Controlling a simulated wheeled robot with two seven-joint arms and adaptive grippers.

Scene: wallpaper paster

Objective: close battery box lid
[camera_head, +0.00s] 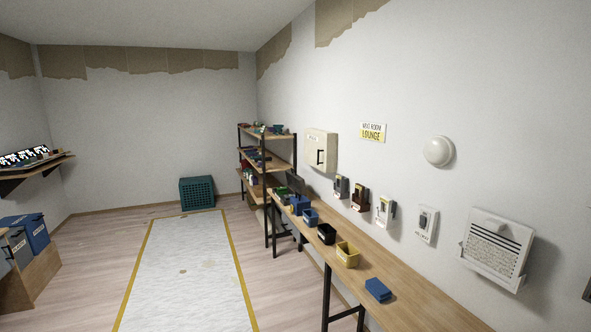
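No thing in the head view can be told for sure as the battery box; labels are too small to read. A cream wall box (320,150) with a black handle hangs above the bench, its front appearing shut. Several small devices are fixed to the wall lower down: a grey one (341,187), a dark brown one (360,196), a white one (386,210) and a white switch-like unit (427,222). Whether any has an open lid is too small to tell. Neither of my grippers is in view.
A long wooden bench (411,296) runs along the right wall, with small bins, a yellow one (347,254) and a blue block (378,290). A shelf rack (267,167) stands behind. Blue boxes (34,229) stand at left.

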